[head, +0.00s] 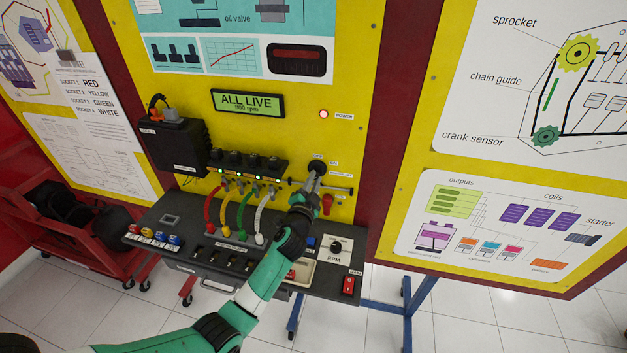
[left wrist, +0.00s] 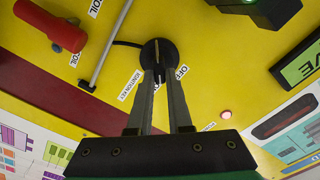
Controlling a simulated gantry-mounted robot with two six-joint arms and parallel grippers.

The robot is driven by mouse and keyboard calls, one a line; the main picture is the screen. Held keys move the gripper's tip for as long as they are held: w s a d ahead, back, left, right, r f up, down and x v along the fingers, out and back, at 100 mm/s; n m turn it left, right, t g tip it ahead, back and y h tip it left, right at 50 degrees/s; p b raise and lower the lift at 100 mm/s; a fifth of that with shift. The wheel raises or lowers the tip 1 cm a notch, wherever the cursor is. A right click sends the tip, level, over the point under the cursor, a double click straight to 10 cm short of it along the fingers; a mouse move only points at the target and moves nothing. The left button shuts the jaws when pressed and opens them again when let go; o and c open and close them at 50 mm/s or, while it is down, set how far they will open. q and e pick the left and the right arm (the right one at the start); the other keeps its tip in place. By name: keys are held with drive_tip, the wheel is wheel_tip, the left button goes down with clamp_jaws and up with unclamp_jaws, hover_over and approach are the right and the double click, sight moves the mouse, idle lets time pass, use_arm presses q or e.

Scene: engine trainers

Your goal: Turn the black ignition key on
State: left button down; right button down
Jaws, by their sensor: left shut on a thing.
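The black ignition key (head: 317,164) sits in the upright yellow panel, to the right of the row of coils. In the left wrist view the round black key (left wrist: 158,52) has its label and the word OFF beside it. My left gripper (head: 313,183) reaches up to it from below, its two fingers (left wrist: 160,80) closed on the key's grip. The fingers hide part of the key. My right gripper is in neither view.
A display (head: 248,103) reads ALL LIVE, and a red power lamp (head: 323,114) glows. A red handle (head: 327,203) and a metal rod (left wrist: 112,45) are close to the key. Coloured leads (head: 242,212) hang left of my arm. The console (head: 190,238) juts out below.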

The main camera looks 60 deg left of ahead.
use_arm(q)
drive_tip(key=shift+m, duration=1.1)
drive_tip(key=c, duration=0.8)
unclamp_jaws()
drive_tip(key=shift+c, duration=0.2)
drive_tip(key=shift+d, duration=0.1)
drive_tip(key=shift+s+d+p, duration=0.25)
drive_tip(key=shift+d+p, duration=0.05)
drive_tip(key=p+v, duration=0.1)
drive_tip(key=v, duration=0.9)
drive_tip(key=shift+s+d, duration=0.25)
drive_tip(key=shift+s, duration=0.1)
